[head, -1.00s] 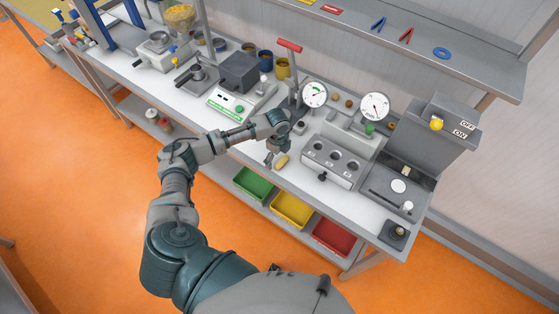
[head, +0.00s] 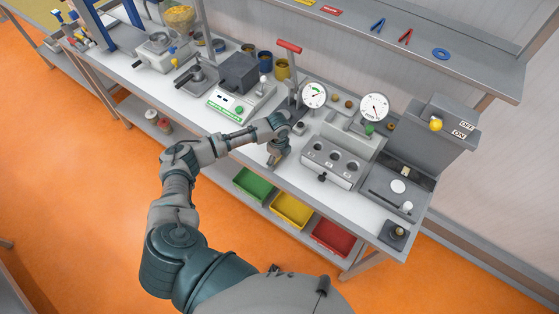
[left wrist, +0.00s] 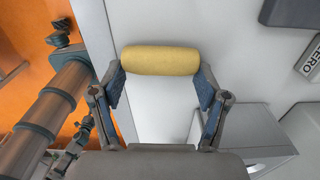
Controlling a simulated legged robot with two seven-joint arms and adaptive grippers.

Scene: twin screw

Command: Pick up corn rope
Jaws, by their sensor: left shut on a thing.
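The corn rope (left wrist: 160,60) is a short, pale yellow cylinder with rounded ends. In the left wrist view it lies across the tips of my left gripper (left wrist: 162,74), with one finger at each end. My left gripper is shut on it. In the head view my left gripper (head: 273,159) points down at the front part of the white bench top, left of the grey box with three round holes. There the gripper mostly hides the corn rope. I cannot tell whether the rope still touches the bench. My right gripper is not in view.
The grey three-hole box (head: 334,162) and two dial gauges stand right of the gripper. A scale (head: 233,104) and a red-handled press (head: 289,47) stand behind it. Green (head: 254,184), yellow (head: 292,210) and red (head: 333,238) bins sit below the bench's front edge.

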